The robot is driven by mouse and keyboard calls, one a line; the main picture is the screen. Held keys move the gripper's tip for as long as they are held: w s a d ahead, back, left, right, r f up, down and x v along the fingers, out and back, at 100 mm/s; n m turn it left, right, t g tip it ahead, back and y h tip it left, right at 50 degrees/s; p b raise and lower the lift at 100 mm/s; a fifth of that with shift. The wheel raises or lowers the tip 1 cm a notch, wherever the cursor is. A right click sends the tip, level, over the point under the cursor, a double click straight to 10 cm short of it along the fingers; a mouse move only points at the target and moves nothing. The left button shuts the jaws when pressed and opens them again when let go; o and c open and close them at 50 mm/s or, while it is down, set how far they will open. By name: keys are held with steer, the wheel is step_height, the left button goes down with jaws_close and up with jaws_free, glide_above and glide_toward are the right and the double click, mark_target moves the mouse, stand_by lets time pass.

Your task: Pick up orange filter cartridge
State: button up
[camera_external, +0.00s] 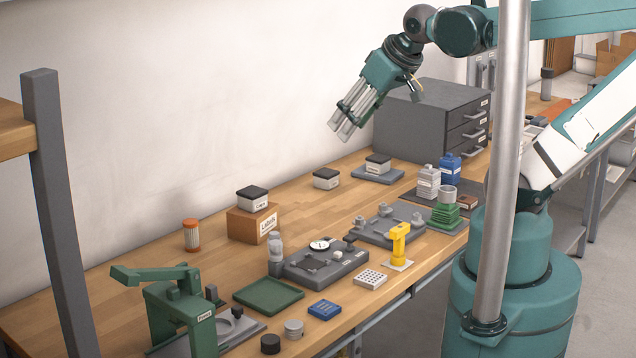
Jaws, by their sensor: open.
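The orange filter cartridge (192,236) stands upright on the wooden bench, toward the left and near the wall.
A cardboard box (241,224) with a dark-lidded container on top stands right of the cartridge. A green press (180,305) stands in front. A grey drawer cabinet (425,125) is at the back, and a metal post (503,150) rises at right. Bench left of the cartridge is clear.

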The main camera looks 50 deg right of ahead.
steer(key=shift+w, duration=0.1)
steer(key=m+g+h+b, duration=0.2)
steer(key=m+g+b, duration=0.1)
steer(key=m+b, duration=0.2)
glide_above(191, 223)
steer(key=s+d, duration=0.5)
steer(key=s, duration=0.4)
step_height(191, 223, down, 16)
steer(key=r, duration=0.1)
steer(key=shift+m, duration=0.6)
steer(key=w+a+f, duration=0.1)
steer(key=w+f, duration=0.1)
steer(key=f, duration=0.2)
steer(key=w+a+f, duration=0.2)
steer(key=f, duration=0.2)
steer(key=w+a+f+b, duration=0.1)
steer(key=w+a+f, duration=0.1)
steer(key=f, duration=0.3)
steer(key=shift+w+a, duration=0.2)
steer(key=shift+w, duration=0.3)
steer(key=shift+w+a+f, duration=0.2)
steer(key=shift+w+f, duration=0.05)
steer(key=shift+f, duration=0.25)
